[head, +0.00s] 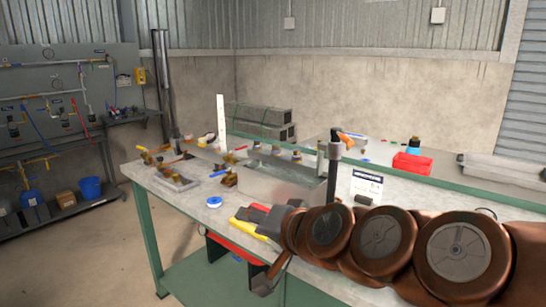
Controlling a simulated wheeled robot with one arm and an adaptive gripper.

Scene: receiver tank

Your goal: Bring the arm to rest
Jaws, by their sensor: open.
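My arm reaches in from the lower right in the head view, in front of the workbench (190,207). Its brown links with round grey caps run to the left across the bench's near side. My gripper (252,218) is at the arm's left end, small and grey with yellow near it. It is open, and I see nothing held in it. I cannot tell whether the yellow parts belong to it or lie on the bench. The arm hides part of the bench's near edge and right side.
A metal tank (275,180), a black post (334,165), a label card (366,186) and a red bin (411,163) stand behind the arm.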

